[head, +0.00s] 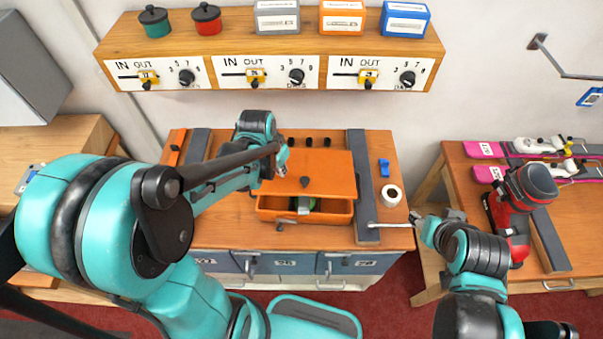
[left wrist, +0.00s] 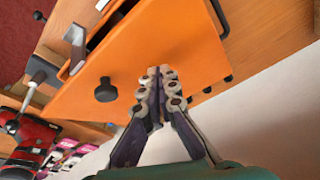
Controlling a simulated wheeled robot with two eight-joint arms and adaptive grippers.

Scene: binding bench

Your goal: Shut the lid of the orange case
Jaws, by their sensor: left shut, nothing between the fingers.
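The orange case (head: 330,218) sits on the middle bench. Its lid (head: 335,172) slopes over it, partly open: a gap at the front shows a dark inside with something green (head: 308,204). A dark knob (head: 305,181) stands on the lid; it also shows in the left wrist view (left wrist: 106,90). My left gripper (head: 281,171) is shut and empty, over the lid's outer face beside the knob. In the left wrist view its fingertips (left wrist: 158,70) overlap the lid; I cannot tell if they touch.
Grey strips (head: 362,180) flank the case. A white roll (head: 391,195) and a blue piece (head: 384,168) lie to its right. A red drill (head: 508,225) stands on the right bench. A shelf with dials (head: 270,47) runs along the wall behind.

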